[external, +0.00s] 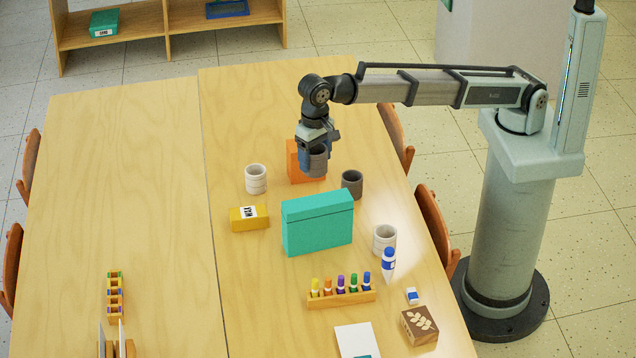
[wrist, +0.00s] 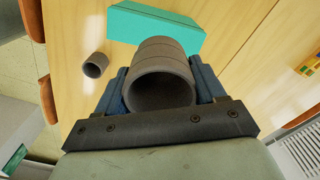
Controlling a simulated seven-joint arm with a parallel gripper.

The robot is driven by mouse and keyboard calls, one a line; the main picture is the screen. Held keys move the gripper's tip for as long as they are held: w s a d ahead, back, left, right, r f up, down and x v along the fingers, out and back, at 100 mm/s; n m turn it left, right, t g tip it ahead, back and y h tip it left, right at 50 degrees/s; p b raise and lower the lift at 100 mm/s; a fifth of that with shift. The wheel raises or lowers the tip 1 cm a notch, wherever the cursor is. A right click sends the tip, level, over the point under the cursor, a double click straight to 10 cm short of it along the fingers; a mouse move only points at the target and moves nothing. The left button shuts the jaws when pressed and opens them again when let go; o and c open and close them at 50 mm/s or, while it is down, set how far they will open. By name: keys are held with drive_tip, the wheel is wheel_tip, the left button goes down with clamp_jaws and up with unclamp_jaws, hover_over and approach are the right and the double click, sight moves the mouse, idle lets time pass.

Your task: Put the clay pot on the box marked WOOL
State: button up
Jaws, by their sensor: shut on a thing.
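My gripper (external: 318,150) is shut on a dark grey ribbed pot (external: 317,163), held above the table in front of an orange box (external: 298,168). In the wrist view, the pot (wrist: 160,72) sits between the two blue fingers (wrist: 162,92), its open mouth facing the camera. A second dark grey pot (external: 352,184) stands on the table to the right. A large teal box (external: 318,226) stands nearer the external camera. A small yellow box (external: 245,222) has a label that seems to read WAX upside down. No WOOL marking can be read on any box.
White pots stand left (external: 256,179) and right (external: 384,237) of the teal box. A glue bottle (external: 389,262), marker rack (external: 341,297), eraser (external: 412,295) and leaf-patterned box (external: 419,326) are nearer the camera. The left table (external: 125,190) is mostly clear.

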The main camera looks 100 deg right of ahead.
drive_tip(key=shift+s+d+m, duration=0.15)
drive_tip(key=shift+s+m, duration=0.2)
drive_tip(key=shift+m, duration=0.55)
drive_tip(key=shift+f, duration=5.05)
drive_tip(key=shift+f, duration=0.1)
drive_tip(key=o, duration=1.2)
drive_tip(key=shift+c, duration=0.2)
wheel_tip(320, 180, up, 12)
drive_tip(key=shift+r, duration=0.15)
